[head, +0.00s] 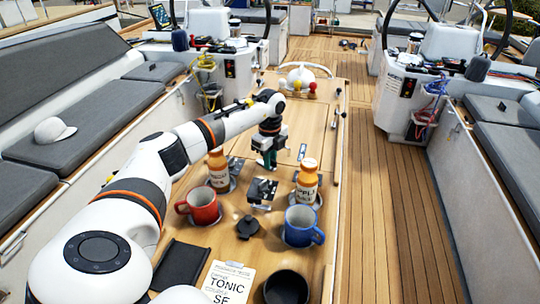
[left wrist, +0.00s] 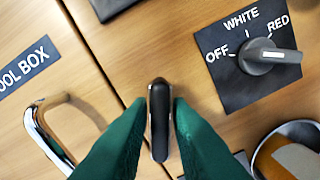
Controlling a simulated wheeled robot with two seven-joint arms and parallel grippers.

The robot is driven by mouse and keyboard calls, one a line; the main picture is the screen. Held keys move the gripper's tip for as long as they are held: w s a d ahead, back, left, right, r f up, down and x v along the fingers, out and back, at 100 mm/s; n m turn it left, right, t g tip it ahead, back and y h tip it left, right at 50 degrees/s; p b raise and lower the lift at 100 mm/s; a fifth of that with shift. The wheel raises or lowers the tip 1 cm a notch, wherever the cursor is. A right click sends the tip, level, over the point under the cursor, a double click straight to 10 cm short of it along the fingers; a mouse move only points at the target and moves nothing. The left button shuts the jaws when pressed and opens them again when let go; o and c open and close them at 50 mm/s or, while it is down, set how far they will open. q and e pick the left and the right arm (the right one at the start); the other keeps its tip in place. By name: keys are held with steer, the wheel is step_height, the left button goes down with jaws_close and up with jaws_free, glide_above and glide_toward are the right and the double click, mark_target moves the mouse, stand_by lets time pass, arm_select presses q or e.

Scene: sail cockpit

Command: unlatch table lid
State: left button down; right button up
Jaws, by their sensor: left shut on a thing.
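The wooden table (head: 320,115) stands in the middle of the cockpit, with its lid panels parted by dark seams. My left gripper (head: 269,160) reaches down over the table between two orange bottles. In the left wrist view its green fingers (left wrist: 160,118) are shut on a small upright black latch (left wrist: 159,95), one finger on each side. The latch sits by a seam between the boards; its base is partly hidden by the fingers. In the head view the latch is hidden by the gripper. My right gripper is not in view.
Near the latch are a rotary switch plate (left wrist: 232,82) and a chrome handle (left wrist: 40,128). Orange bottles (head: 218,171) (head: 307,184), a red mug (head: 203,205), a blue mug (head: 300,228) and a dark bowl (head: 286,288) stand on the table. The deck (head: 400,215) at right is clear.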

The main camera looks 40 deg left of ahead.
arm_select(q)
steer(key=n+p, duration=0.1)
steer(key=n, duration=0.3)
steer(key=shift+r+p, duration=0.2)
steer(key=shift+p, duration=0.15)
steer(key=shift+n, duration=0.6)
steer(key=shift+w+n+p, duration=0.1)
steer(key=shift+n+p, duration=0.2)
steer(key=shift+p, duration=0.05)
steer(key=c, duration=1.4)
jaws_free()
steer(key=shift+f, duration=0.1)
steer(key=shift+c, duration=0.2)
steer(key=shift+r, duration=0.45)
step_height(320, 180, up, 11)
steer(key=b, duration=0.3)
